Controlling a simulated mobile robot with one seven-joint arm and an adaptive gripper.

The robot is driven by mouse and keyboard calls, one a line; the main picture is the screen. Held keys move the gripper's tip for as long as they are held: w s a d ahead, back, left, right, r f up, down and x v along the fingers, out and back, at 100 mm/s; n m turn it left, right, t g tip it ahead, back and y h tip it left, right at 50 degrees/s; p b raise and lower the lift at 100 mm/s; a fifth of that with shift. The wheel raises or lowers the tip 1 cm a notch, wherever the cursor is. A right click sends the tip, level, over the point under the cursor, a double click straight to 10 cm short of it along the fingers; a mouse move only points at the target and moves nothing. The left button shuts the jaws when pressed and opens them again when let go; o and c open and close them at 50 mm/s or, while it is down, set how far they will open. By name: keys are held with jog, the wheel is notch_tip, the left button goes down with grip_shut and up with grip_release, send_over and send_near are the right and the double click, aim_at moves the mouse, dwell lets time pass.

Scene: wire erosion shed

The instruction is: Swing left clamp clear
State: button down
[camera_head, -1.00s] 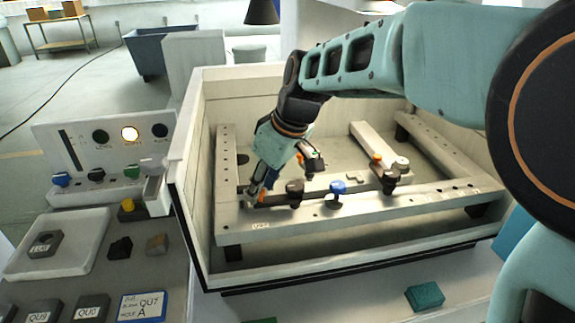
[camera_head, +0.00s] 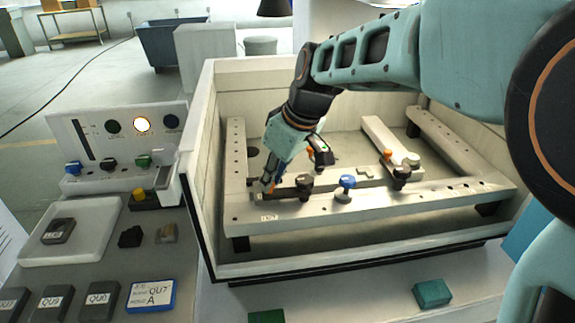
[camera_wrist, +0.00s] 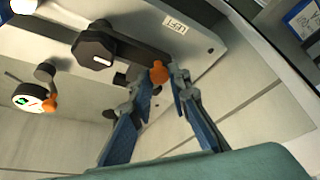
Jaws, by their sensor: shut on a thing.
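The left clamp (camera_head: 291,190) is a dark bar with a black knob on the frame's front rail. In the wrist view the black knob (camera_wrist: 95,46) and the orange tip (camera_wrist: 158,72) of its bar show beside a "LEFT" label (camera_wrist: 175,24). My gripper (camera_head: 268,187) reaches down at the bar's left end. In the wrist view its blue fingers (camera_wrist: 166,92) stand on either side of the orange tip, shut on it. The fingers partly hide the tip in the head view.
A control panel (camera_head: 120,145) stands at left. A teal block (camera_head: 432,292) lies in front.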

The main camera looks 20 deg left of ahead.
jog(key=shift+w, duration=0.1)
jog(key=m, duration=0.1)
jog(key=w+m+t, duration=0.1)
jog(key=m, duration=0.1)
jog(key=w+a+m+p, duration=0.1)
jog(key=shift+w+t+h, duration=0.25)
jog(key=shift+t+h, duration=0.05)
jog(key=shift+h, duration=0.1)
jog(key=w+m, duration=0.1)
jog(key=m, duration=0.1)
jog(key=w+m+t+h, duration=0.1)
jog(key=w+m, duration=0.1)
jog(key=m, duration=0.1)
jog(key=w+m, duration=0.1)
jog(key=w+m+h, duration=0.1)
jog(key=m, duration=0.1)
jog(key=shift+d+m+t+h, duration=0.3)
jog(key=shift+d+t, duration=0.1)
jog(key=m, duration=0.1)
jog(key=w+d+m+h, duration=0.1)
jog(key=shift+w+m+p, duration=0.15)
jog(key=shift+m+p, duration=0.15)
jog(key=shift+p, duration=0.05)
jog(key=shift+w+d+m+h, duration=0.25)
jog(key=shift+w+d+m, duration=0.1)
jog(key=shift+m, duration=0.35)
jog(key=shift+w+d+m+h, duration=0.25)
jog(key=shift+d+m, duration=0.1)
jog(key=shift+m, duration=0.35)
